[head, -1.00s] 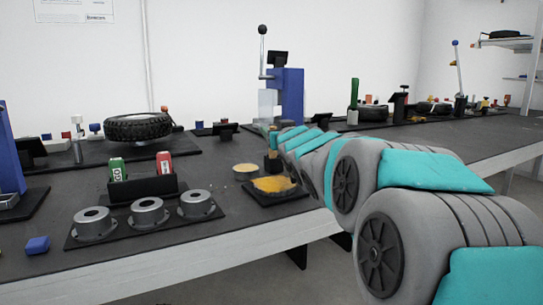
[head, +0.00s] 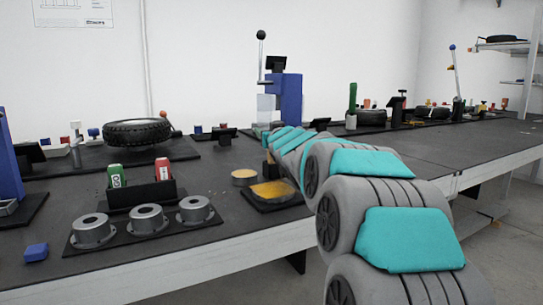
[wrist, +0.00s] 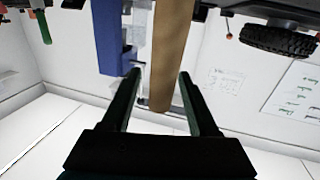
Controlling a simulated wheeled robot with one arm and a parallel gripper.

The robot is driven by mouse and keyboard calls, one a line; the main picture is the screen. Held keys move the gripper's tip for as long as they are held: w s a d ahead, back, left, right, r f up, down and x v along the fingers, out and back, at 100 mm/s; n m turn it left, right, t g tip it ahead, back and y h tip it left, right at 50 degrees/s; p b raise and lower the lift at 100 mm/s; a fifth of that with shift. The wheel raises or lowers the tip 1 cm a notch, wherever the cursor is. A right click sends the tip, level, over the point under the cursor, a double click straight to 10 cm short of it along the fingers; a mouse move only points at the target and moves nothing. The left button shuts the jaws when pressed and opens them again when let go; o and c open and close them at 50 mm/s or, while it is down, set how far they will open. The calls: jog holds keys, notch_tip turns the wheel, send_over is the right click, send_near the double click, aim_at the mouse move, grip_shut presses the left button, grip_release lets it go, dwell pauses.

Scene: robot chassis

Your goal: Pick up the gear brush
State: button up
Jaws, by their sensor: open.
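The wooden handle, which looks like the gear brush (wrist: 172,45), is a long tan bar in the wrist view. It runs from the top edge down between the fingers of my gripper (wrist: 158,73). My fingers stand open on both sides of it, with a visible gap to the right finger; the left side is closer. The bristle end is out of the wrist view. In the head view my gripper (head: 268,160) is small and dark beside a square tray of yellow grease (head: 272,190), mostly hidden by my arm. I cannot make out the brush clearly there.
A round yellow tin (head: 244,177) stands behind the tray. Grey metal hubs (head: 146,219) on a black mat and a holder with green and red cans (head: 152,193) stand to the left. A blue press (head: 287,95) and a tyre (head: 137,131) stand farther back.

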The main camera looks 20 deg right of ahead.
grip_shut()
dwell(0.4)
dwell(0.9)
